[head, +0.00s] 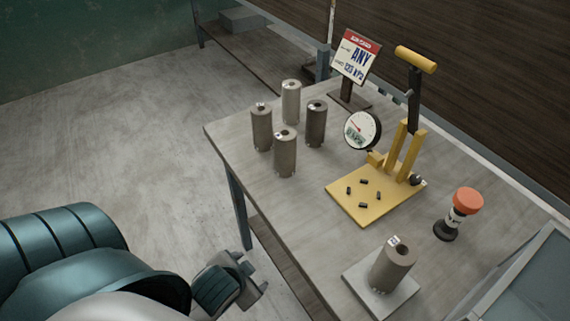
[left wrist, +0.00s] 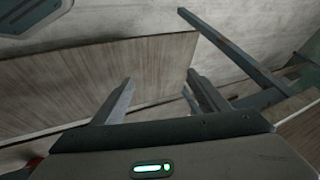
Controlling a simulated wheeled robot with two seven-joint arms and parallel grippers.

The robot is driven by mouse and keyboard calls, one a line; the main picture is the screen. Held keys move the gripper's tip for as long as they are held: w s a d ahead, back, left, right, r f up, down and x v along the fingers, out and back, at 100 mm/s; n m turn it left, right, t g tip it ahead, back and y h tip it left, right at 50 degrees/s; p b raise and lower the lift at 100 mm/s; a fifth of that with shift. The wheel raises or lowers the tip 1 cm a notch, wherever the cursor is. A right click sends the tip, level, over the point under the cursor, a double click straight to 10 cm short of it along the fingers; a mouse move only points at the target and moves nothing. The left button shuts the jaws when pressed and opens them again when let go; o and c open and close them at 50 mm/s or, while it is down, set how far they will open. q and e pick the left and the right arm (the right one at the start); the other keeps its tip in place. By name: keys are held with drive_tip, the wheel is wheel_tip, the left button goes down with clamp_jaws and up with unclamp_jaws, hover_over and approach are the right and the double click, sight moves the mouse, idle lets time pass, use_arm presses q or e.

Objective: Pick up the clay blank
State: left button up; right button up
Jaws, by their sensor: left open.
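Several grey-brown cylinders that look like clay blanks stand upright in a group on the table: a back one (head: 291,101), a left one (head: 262,128), a right one (head: 316,124) and a front one (head: 285,153). Another cylinder (head: 392,266) stands on a pale square plate (head: 357,283) near the front. I cannot tell which is the task's blank. My left gripper (head: 256,273) is beyond the table's left edge, apart from all cylinders. In the left wrist view its fingers (left wrist: 162,95) are spread with nothing between them. My right gripper is not in view.
The table (head: 240,141) has clear room left of the press. A yellow lever press (head: 378,205) with a gauge (head: 362,130) and small dark pieces on its base stands mid-table. A sign (head: 355,62) stands behind; an orange-topped object (head: 459,213) stands right.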

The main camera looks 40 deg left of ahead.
use_arm(q)
drive_tip(key=w+a+r+m+t+y, duration=0.3)
drive_tip(key=w+a+r+m+t, duration=0.2)
drive_tip(key=a+r, duration=0.25)
drive_tip(key=w+a+r+m+t+y, duration=0.2)
drive_tip(key=w+a+r+m+t, duration=0.2)
drive_tip(key=w+a+r, duration=0.4)
drive_tip(key=d+r+m+t+h, duration=0.2)
drive_tip(key=m+h, duration=0.9)
drive_tip(key=m, duration=1.6)
drive_tip(key=d+r, duration=0.2)
drive_tip(key=d, duration=0.1)
drive_tip(key=shift+r+h, duration=0.15)
drive_tip(key=shift+h, duration=0.15)
drive_tip(key=shift+w+d, duration=0.1)
drive_tip(key=shift+d, duration=0.05)
